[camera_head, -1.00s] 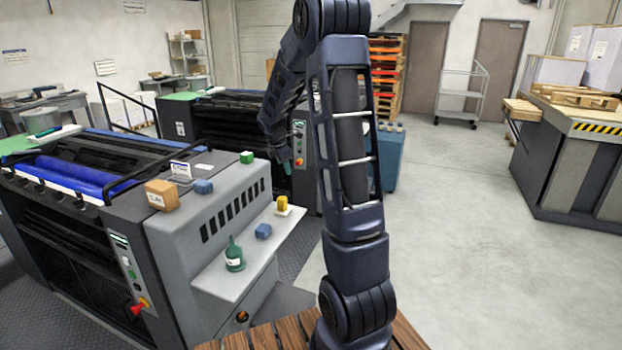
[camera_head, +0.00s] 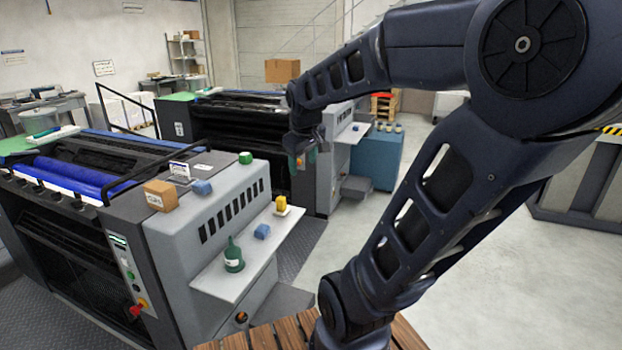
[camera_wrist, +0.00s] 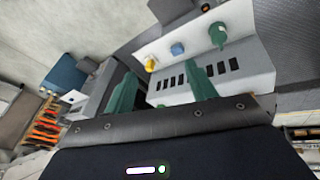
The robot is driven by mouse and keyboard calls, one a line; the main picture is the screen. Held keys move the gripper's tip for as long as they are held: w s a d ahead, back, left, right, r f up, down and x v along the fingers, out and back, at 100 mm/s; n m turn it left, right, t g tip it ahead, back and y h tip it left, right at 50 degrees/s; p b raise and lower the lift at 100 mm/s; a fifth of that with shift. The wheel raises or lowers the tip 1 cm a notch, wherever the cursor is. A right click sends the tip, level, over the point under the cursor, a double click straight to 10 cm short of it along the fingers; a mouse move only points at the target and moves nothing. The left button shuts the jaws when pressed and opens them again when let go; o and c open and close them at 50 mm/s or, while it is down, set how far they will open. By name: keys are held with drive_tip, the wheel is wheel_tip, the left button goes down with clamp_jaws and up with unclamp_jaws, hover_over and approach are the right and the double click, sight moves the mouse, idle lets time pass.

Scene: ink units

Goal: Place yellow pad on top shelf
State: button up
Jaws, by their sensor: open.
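The yellow pad (camera_head: 281,203) sits at the far end of the pale side shelf (camera_head: 225,284) on the near grey machine; it also shows in the wrist view (camera_wrist: 150,65). Above this shelf, the machine's flat grey top (camera_head: 222,172) carries a blue pad (camera_head: 202,187) and a green pad (camera_head: 246,157). My gripper (camera_head: 307,158) is in the air above and beyond the yellow pad, apart from it. In the wrist view its two green fingers (camera_wrist: 161,90) are spread with nothing between them.
A blue block (camera_head: 262,231) and a green bottle (camera_head: 234,255) stand on the side shelf nearer me. A cardboard box (camera_head: 161,195) and a small sign (camera_head: 180,169) are on the machine top. A second machine (camera_head: 240,135) stands behind. The floor at right is open.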

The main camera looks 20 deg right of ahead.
drive_tip(key=s+a+m, duration=0.1)
drive_tip(key=s+m, duration=0.3)
drive_tip(key=s, duration=0.5)
drive_tip(key=shift+s+a+f+m+y, duration=0.2)
drive_tip(key=shift+a+f+m+y, duration=0.1)
drive_tip(key=shift+a+f+y, duration=0.1)
drive_tip(key=shift+d, duration=0.1)
